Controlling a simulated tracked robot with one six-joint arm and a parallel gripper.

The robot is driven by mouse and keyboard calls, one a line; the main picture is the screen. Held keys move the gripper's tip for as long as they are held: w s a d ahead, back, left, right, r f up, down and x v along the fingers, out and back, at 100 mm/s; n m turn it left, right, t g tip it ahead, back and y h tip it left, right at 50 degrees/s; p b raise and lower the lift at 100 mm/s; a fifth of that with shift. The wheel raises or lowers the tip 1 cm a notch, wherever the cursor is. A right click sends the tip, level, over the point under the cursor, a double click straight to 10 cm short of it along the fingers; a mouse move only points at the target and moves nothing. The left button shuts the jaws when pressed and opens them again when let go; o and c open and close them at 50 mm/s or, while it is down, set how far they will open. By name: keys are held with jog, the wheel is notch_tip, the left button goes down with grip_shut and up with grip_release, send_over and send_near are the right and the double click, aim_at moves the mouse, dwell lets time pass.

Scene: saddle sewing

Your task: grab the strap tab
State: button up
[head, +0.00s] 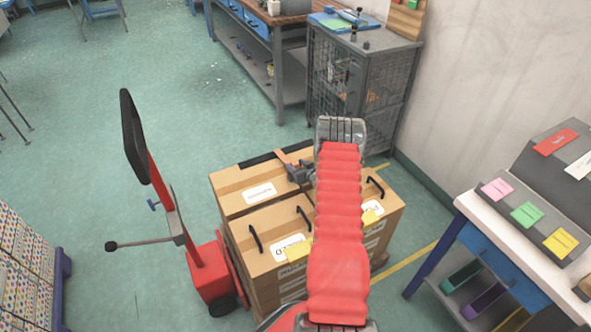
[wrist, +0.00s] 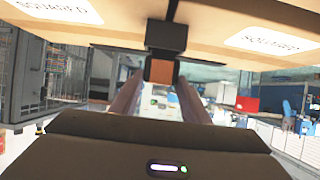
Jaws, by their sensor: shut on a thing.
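The strap tab (wrist: 163,71) is a small brown piece below a black block (wrist: 166,37) in the wrist view, at the edge of the cardboard boxes. My gripper (wrist: 160,82) has its two fingers on either side of the tab and is shut on it. In the head view my gripper (head: 296,174) is a dark shape over the top of the boxes, left of my red-sleeved arm. The tab itself cannot be made out clearly there; the gripper and arm cover part of that area.
Cardboard boxes (head: 262,224) with black handles and white labels are stacked below my arm. A red hand truck (head: 208,270) stands at left. A wire-mesh cabinet (head: 365,85) is behind, and a table (head: 480,225) with coloured cards is at right.

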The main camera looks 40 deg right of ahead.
jog(key=shift+c, duration=0.4)
jog(key=shift+r, duration=5)
